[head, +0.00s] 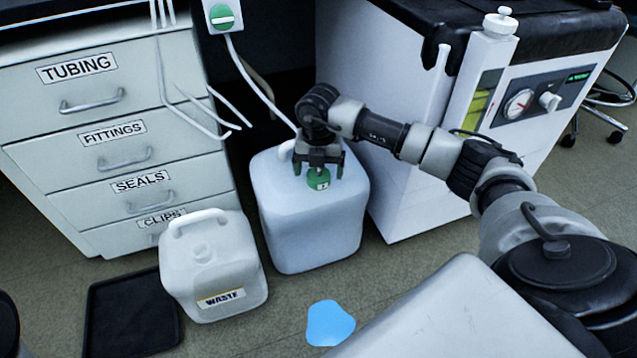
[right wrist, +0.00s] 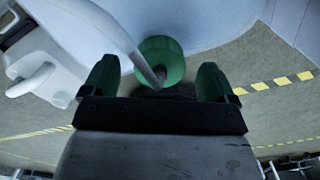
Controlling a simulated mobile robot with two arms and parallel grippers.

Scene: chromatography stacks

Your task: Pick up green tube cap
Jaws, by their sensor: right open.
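The green tube cap (head: 318,180) is at the top front of a large white container (head: 310,230). In the right wrist view the cap (right wrist: 168,52) shows as a round green disc, with a pale tube (right wrist: 118,36) running down to it from the upper left. My right gripper (head: 319,166) is open above the container, with its fingers on either side of the cap. In the right wrist view the fingers of the gripper (right wrist: 157,78) stand apart, with visible gaps to the cap. My left gripper is not in view.
A white waste jug (head: 212,265) stands in front left of the container, beside a black tray (head: 132,312). A drawer cabinet (head: 110,120) is at left, a white machine with a gauge (head: 410,190) at right. A blue patch (head: 329,323) lies on the floor.

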